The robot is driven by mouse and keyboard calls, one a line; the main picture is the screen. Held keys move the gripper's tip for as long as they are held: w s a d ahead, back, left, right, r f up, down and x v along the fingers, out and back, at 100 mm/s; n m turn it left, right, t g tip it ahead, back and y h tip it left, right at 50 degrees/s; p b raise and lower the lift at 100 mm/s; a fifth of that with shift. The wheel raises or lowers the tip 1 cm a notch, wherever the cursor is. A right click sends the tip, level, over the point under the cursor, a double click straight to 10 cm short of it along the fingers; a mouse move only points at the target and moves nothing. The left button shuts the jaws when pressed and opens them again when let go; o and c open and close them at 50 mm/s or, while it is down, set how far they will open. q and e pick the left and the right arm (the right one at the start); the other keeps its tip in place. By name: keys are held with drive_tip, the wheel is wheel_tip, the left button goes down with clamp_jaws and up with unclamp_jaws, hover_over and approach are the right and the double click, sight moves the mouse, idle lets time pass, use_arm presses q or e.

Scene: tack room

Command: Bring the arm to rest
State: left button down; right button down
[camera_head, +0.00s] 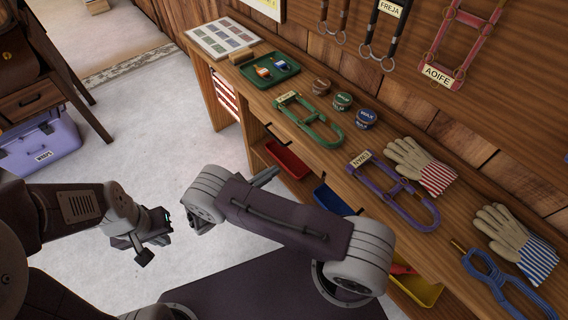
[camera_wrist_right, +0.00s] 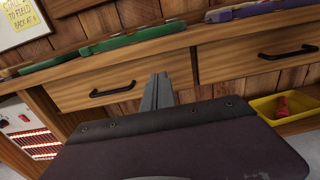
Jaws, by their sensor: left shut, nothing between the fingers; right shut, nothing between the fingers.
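My left gripper (camera_head: 143,252) hangs over the pale floor at the left of the head view, clear of the bench. Its fingers are small and dark, shut and empty. My right arm folds across the middle of the head view. Its gripper (camera_head: 265,176) points toward the bench front, partly hidden behind my own arm link. In the right wrist view the right fingers (camera_wrist_right: 157,92) are together with nothing between them, in front of the drawers. I cannot tell how close they are to the drawer fronts.
The wooden bench (camera_head: 232,90) holds a green tray (camera_head: 284,75), green and purple halters, round tins and two gloves (camera_head: 421,165). Red (camera_head: 287,160), blue and yellow (camera_wrist_right: 291,106) bins sit below. A purple case (camera_head: 40,143) stands at left. Open floor lies between.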

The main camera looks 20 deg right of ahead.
use_arm(q)
drive_tip(key=shift+a, duration=0.2)
use_arm(e)
drive_tip(key=shift+s+a, duration=0.2)
drive_tip(key=shift+a, duration=0.4)
